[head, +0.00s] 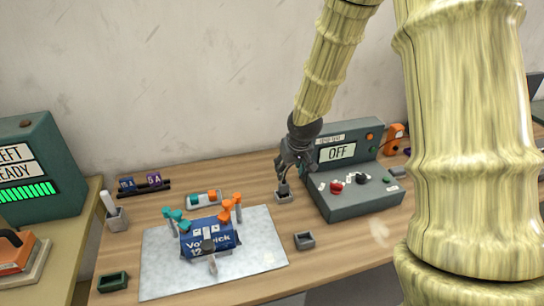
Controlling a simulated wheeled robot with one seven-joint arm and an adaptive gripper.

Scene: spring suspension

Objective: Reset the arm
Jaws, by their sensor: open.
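My arm, with a pale bamboo-like surface, reaches down from the top of the head view. My dark grey gripper (284,181) is at its end, pointing down, open. It is right above a small grey holder (285,197) on the wooden table (330,262). Something dark stands at the holder between or just under the fingertips; I cannot tell whether the fingers touch it.
A grey console (358,204) reading OFF stands close to the right of my gripper. A blue block (208,240) with orange and teal clamps sits on a pale mat (160,278). Small trays (305,240) and a pen cup (116,220) stand around it. A green display unit (45,165) is at left.

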